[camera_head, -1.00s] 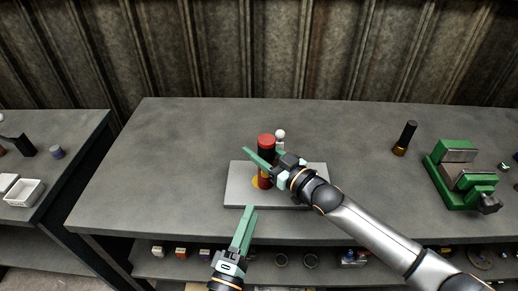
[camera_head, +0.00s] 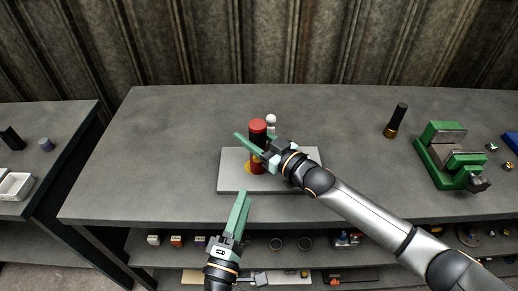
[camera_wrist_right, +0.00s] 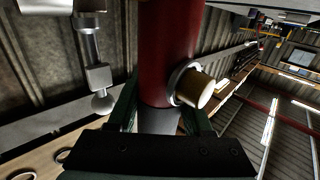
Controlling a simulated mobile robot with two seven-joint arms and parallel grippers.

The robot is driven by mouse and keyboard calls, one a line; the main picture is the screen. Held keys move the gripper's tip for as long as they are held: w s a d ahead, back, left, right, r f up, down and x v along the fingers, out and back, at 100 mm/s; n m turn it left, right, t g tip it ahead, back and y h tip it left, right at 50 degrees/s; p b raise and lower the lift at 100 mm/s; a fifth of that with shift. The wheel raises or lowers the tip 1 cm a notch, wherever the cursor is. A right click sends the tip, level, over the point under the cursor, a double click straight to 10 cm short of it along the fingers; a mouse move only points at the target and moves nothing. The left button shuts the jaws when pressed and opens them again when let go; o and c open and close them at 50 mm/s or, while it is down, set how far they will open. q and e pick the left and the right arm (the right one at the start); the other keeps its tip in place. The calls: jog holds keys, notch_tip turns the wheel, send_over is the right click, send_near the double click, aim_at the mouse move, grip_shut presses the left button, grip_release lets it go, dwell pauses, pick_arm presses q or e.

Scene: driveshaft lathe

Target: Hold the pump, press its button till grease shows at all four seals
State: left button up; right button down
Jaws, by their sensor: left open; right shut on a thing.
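The pump (camera_head: 257,127) is an upright red and black cylinder above a pale grey plate (camera_head: 300,180) on the bench. My right gripper (camera_head: 256,148) is shut around it from the right. In the right wrist view, the pump's red body (camera_wrist_right: 166,45) stands between the fingers, and a tan round button (camera_wrist_right: 196,88) in a silver collar sticks out of its side. My left gripper (camera_head: 242,198) is open and empty, in front of the plate's near edge and apart from the pump. I cannot make out the seals or any grease.
A small white-topped piece (camera_head: 271,120) stands behind the pump. A black and brass cylinder (camera_head: 396,120) and a green vise (camera_head: 450,157) are at the right. The left of the bench (camera_head: 150,150) is clear. Another table (camera_head: 60,120) stands at the far left.

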pick_arm(q)
jog(key=shift+f+b, duration=0.4)
jog(key=shift+f, duration=0.05)
dwell(0.7)
dwell(0.4)
